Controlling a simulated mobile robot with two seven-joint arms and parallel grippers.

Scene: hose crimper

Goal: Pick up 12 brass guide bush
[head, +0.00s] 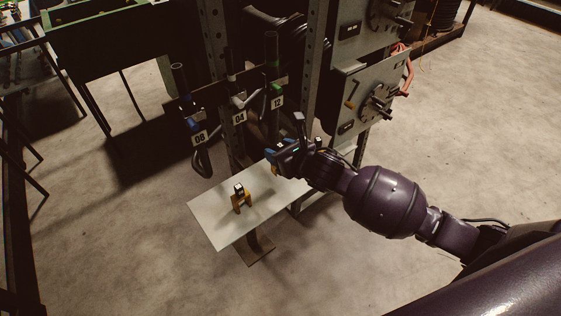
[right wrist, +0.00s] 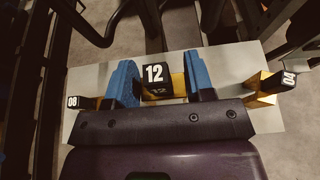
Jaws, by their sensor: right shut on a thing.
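The brass guide bush labelled 12 (right wrist: 178,86) has a black top with a white 12. In the right wrist view it sits between the blue fingers of my right gripper (right wrist: 161,82), which is shut on it. In the head view my right gripper (head: 284,152) is over the back right part of the white table (head: 220,226), and the held bush is mostly hidden there. Two more brass bushes show in the right wrist view, one labelled 08 (right wrist: 86,102) at the left and one labelled 04 (right wrist: 265,88) at the right. My left gripper is not in view.
A rack behind the white table carries tools with plates 08 (head: 199,137), 04 (head: 239,117) and 12 (head: 277,101). Grey control boxes (head: 362,92) stand behind my right arm. One brass bush (head: 241,200) stands on the table, its number unreadable; the table's front left is clear.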

